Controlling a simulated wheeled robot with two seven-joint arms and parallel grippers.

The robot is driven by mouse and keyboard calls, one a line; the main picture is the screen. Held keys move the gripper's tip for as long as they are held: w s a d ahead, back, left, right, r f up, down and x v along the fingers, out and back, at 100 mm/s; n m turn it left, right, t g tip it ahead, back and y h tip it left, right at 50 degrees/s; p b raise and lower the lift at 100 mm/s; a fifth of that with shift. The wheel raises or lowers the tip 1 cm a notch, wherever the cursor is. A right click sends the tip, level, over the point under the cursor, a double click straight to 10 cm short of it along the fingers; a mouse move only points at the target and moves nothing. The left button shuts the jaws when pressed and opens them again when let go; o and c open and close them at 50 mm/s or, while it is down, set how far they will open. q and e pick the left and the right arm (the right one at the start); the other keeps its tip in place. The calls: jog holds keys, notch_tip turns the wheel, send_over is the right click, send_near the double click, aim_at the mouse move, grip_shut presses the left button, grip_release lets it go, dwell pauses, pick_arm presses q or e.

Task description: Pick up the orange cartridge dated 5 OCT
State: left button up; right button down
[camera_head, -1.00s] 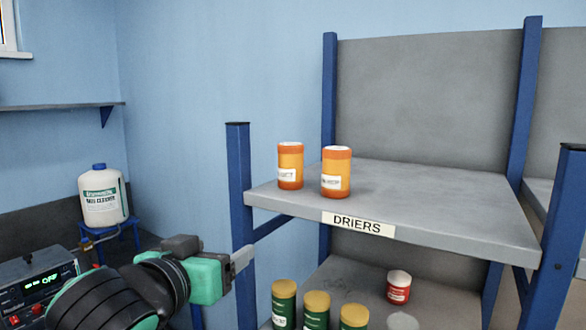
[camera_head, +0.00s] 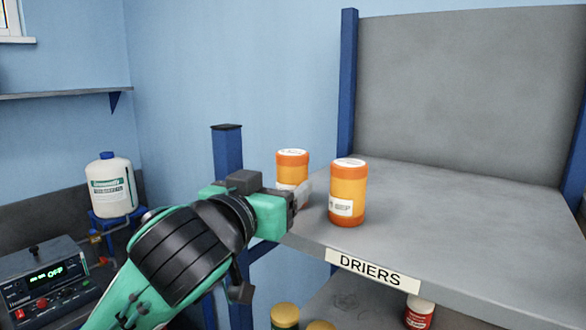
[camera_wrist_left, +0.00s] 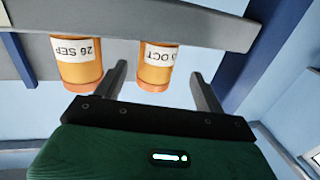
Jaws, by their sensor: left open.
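Two orange cartridges stand upright on the grey DRIERS shelf (camera_head: 455,222). The left one (camera_head: 291,163) is partly hidden behind my gripper. In the left wrist view, which is upside down, its label reads OCT with a digit like 5 partly turned away (camera_wrist_left: 156,66). The right cartridge (camera_head: 348,190) stands nearer the front edge; its label reads 26 SEP in the left wrist view (camera_wrist_left: 78,60). My left gripper (camera_head: 304,192) is open at the shelf's left front. In the left wrist view its fingers (camera_wrist_left: 158,72) lie either side of the OCT cartridge, which shows between them.
A blue post (camera_head: 227,150) stands at the shelf's left corner. The shelf right of the cartridges is clear. Below are yellow-lidded jars (camera_head: 285,316) and a red can (camera_head: 419,311). A white bottle (camera_head: 112,190) and a control box (camera_head: 45,283) are at left.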

aim_at(286, 182)
pick_arm(q)
jog(key=shift+w+d+r+p, duration=0.15)
jog(key=shift+w+d+p, duration=0.25)
jog(key=shift+w+p, duration=0.2)
jog(key=p+x, duration=0.2)
jog(key=x, duration=0.1)
jog(key=shift+w+d+p, duration=0.2)
jog(key=shift+w+p, duration=0.1)
jog(key=shift+p, duration=0.05)
jog(key=shift+w+d+f, duration=0.15)
jog(key=shift+w+f, duration=0.1)
pick_arm(e)
jog(key=r, duration=0.1)
jog(key=w+d+r, duration=0.1)
jog(key=r, duration=0.2)
jog(key=shift+w+d+r, duration=0.15)
jog(key=shift+w+d, duration=0.2)
jog(key=shift+w+a, duration=0.1)
pick_arm(q)
jog(key=c, duration=1)
jog(key=shift+c, duration=0.8)
pick_arm(e)
jog(key=shift+w+a, duration=0.3)
